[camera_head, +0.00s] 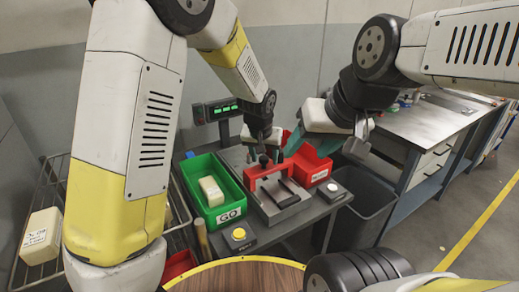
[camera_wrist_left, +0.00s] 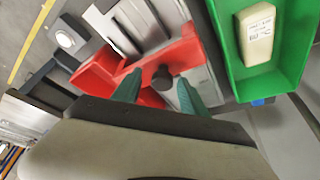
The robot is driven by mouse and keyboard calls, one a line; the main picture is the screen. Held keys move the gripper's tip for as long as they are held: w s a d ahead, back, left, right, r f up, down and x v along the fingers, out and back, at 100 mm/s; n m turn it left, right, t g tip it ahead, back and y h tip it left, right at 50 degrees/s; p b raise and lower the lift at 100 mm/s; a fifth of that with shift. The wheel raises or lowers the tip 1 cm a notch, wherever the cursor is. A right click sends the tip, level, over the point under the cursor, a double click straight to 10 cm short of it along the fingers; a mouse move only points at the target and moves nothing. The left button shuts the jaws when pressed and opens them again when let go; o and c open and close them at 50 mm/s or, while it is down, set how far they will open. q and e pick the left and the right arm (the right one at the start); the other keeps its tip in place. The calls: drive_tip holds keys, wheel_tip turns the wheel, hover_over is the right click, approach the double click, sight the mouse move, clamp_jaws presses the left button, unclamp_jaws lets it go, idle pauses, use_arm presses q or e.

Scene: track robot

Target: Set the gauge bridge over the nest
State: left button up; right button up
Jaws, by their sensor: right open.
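The red gauge bridge (camera_head: 262,173) with a dark knob (camera_wrist_left: 162,77) stands upright at the back of a grey metal fixture plate (camera_head: 268,207). The plate carries a slotted dark piece (camera_head: 288,193) in front of the bridge; I cannot tell whether that is the nest. My left gripper (camera_head: 264,156) is over the bridge. In the left wrist view its green fingers (camera_wrist_left: 158,92) are apart, one on each side of the knob, with gaps showing.
A green GO bin (camera_head: 224,206) holding a pale block (camera_head: 211,191) stands left of the fixture. A yellow button (camera_head: 239,234) and a white button (camera_head: 333,187) flank it. A display (camera_head: 221,109) stands behind. A dark waste bin (camera_head: 366,197) is at right.

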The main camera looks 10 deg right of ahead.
use_arm(q)
drive_tip(key=shift+r, duration=0.1)
drive_tip(key=v, duration=0.7)
drive_tip(key=shift+r, duration=0.3)
drive_tip(key=shift+s+a, duration=0.1)
drive_tip(key=shift+s, duration=0.05)
drive_tip(key=s+a+r+n+h, duration=0.1)
drive_tip(key=s+a+r, duration=0.3)
drive_tip(key=a, duration=0.3)
drive_tip(key=s+a+r+n, duration=0.1)
drive_tip(key=s+a+r, duration=0.35)
drive_tip(key=a, duration=0.25)
drive_tip(key=s+a+r+t, duration=0.1)
drive_tip(key=s+a, duration=0.2)
drive_tip(key=s, duration=0.3)
drive_tip(key=s+a+r+n+t, duration=0.1)
drive_tip(key=s+a, duration=0.3)
drive_tip(key=s, duration=0.2)
drive_tip(key=shift+s+a, duration=0.3)
